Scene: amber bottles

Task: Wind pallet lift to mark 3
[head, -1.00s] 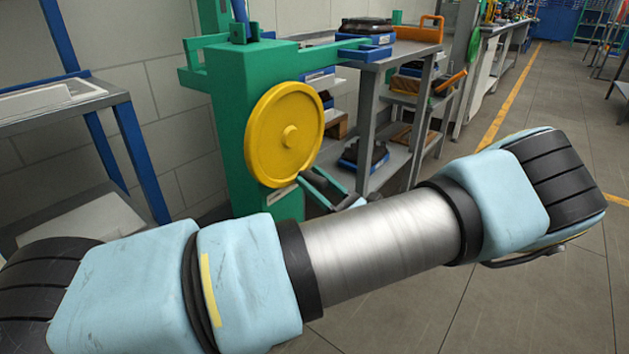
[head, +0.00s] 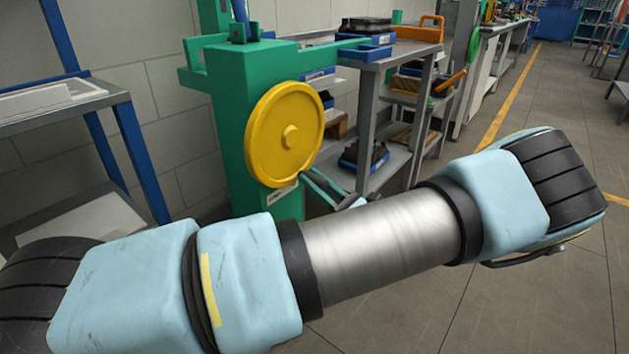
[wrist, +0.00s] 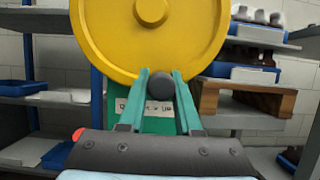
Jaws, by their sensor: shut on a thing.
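The yellow handwheel (head: 284,135) is mounted on the green lift post (head: 230,120). In the wrist view the wheel (wrist: 150,45) fills the upper middle, with a dark round knob (wrist: 162,87) at its lower rim. My gripper (wrist: 161,80) is shut on this knob, one teal finger on each side. In the head view my gripper (head: 310,178) shows at the wheel's lower right edge, partly hidden behind my arm. A small label (wrist: 150,107) under the wheel is partly covered by the fingers. I see no readable height marks.
A grey shelf unit (head: 398,54) with blue bins stands right of the lift. A grey table with blue legs (head: 128,135) stands at the left. A wooden pallet (wrist: 245,98) sits on a shelf behind the wheel. The floor at the right is open.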

